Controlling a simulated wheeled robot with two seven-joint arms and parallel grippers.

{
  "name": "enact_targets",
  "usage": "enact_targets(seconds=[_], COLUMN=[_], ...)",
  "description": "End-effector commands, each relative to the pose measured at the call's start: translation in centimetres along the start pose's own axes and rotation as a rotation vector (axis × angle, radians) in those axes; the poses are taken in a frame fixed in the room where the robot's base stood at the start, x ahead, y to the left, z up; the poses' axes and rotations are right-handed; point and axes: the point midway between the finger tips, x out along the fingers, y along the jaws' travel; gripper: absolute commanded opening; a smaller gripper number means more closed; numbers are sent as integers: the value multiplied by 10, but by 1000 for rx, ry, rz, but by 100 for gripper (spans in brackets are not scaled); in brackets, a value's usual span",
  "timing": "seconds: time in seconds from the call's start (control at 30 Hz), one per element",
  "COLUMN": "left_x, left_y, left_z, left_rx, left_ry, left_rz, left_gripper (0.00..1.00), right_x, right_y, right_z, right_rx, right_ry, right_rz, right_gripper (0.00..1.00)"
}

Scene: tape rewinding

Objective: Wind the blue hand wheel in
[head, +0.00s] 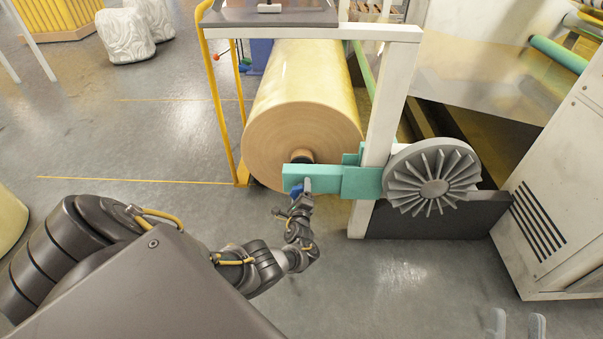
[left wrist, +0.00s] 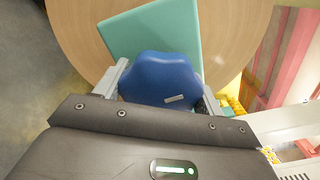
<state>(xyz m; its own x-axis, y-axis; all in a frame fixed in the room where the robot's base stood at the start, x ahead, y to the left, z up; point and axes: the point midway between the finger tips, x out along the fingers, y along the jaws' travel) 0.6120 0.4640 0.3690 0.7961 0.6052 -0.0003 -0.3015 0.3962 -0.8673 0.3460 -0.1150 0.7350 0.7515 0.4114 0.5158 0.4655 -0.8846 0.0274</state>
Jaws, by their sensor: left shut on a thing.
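The blue hand wheel (head: 296,191) sits on the front of the teal block (head: 330,181) at the end of the big tan roll. In the left wrist view the blue wheel (left wrist: 160,78) fills the space between my left gripper's fingers, with the teal block (left wrist: 150,30) behind it. My left gripper (head: 300,188) is shut on the wheel, one finger on each side. My right gripper (head: 516,325) shows only as two grey fingertips at the bottom edge, apart with nothing visible between them.
The tan roll (head: 300,110) stands behind the teal block. A white post (head: 388,110) and a grey finned wheel (head: 433,183) are right of it. A yellow rail (head: 220,100) stands left. A white cabinet (head: 560,190) is at the right. The floor at the left is mostly clear.

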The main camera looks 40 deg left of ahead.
Motion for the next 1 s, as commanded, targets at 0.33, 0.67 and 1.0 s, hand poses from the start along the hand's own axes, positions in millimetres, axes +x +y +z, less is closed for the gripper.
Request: enact_targets(seconds=[0.33,0.67,1.0], left_x=[1,-1,-41], left_y=[-2,0,-2], left_z=[0,1,1], left_rx=[-3,-2,-2], left_ry=[0,-1,2], left_rz=[-3,0,1], left_gripper=[87,90,90], right_x=[0,0,-7], right_y=[0,0,-9], right_z=[0,-1,32], right_rx=[0,0,7], right_ry=[0,-1,-305], right_rz=[0,0,-26], right_gripper=[36,36,36])
